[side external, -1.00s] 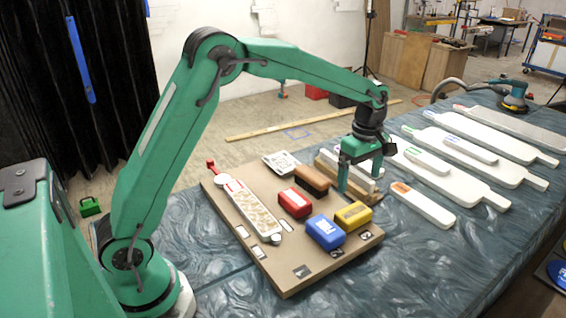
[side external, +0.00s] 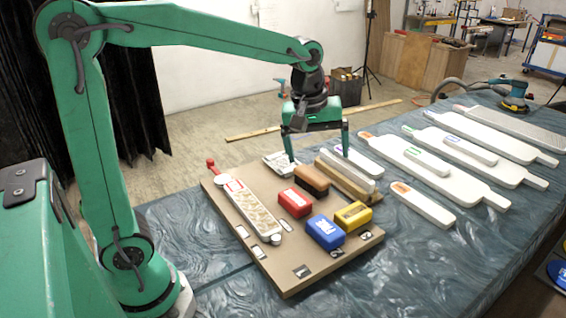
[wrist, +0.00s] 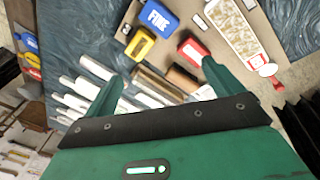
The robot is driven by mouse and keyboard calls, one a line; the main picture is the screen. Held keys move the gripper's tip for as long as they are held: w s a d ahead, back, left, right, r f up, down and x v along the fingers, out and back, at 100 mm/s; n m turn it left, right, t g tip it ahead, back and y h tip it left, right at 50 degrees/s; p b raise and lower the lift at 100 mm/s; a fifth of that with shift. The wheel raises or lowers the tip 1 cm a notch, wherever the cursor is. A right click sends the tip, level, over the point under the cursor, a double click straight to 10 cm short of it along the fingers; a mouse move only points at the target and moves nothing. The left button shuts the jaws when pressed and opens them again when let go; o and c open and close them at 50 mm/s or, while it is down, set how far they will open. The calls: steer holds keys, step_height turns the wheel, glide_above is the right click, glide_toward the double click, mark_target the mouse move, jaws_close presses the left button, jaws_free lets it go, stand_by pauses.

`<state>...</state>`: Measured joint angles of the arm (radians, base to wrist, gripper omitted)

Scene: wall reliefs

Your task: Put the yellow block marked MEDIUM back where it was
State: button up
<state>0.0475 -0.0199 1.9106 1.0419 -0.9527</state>
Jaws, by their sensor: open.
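The yellow block (side external: 352,216) lies at the right corner of the tan board (side external: 283,283), right of the blue block (side external: 325,232). Its lettering is too small to read. It also shows in the wrist view (wrist: 140,44), beside the blue block marked FINE (wrist: 156,16). A red block (side external: 295,202) sits behind the blue one. My gripper (side external: 319,158) is open and empty, above the back of the board near the brown brush-like block (side external: 312,180), behind and left of the yellow block. In the wrist view, nothing is between its fingers (wrist: 163,70).
A long wooden-backed bar (side external: 346,182) lies at the board's back right edge. A textured paddle with a red handle (side external: 250,208) lies on the board's left. Several white paddles (side external: 434,170) cover the right table. The table's front (side external: 430,270) is clear.

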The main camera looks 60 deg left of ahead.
steer(key=s+a+m+t, duration=0.2)
steer(key=s+m, duration=0.8)
steer(key=s, duration=0.7)
steer(key=shift+f+t, duration=0.3)
steer(key=shift+t, duration=0.3)
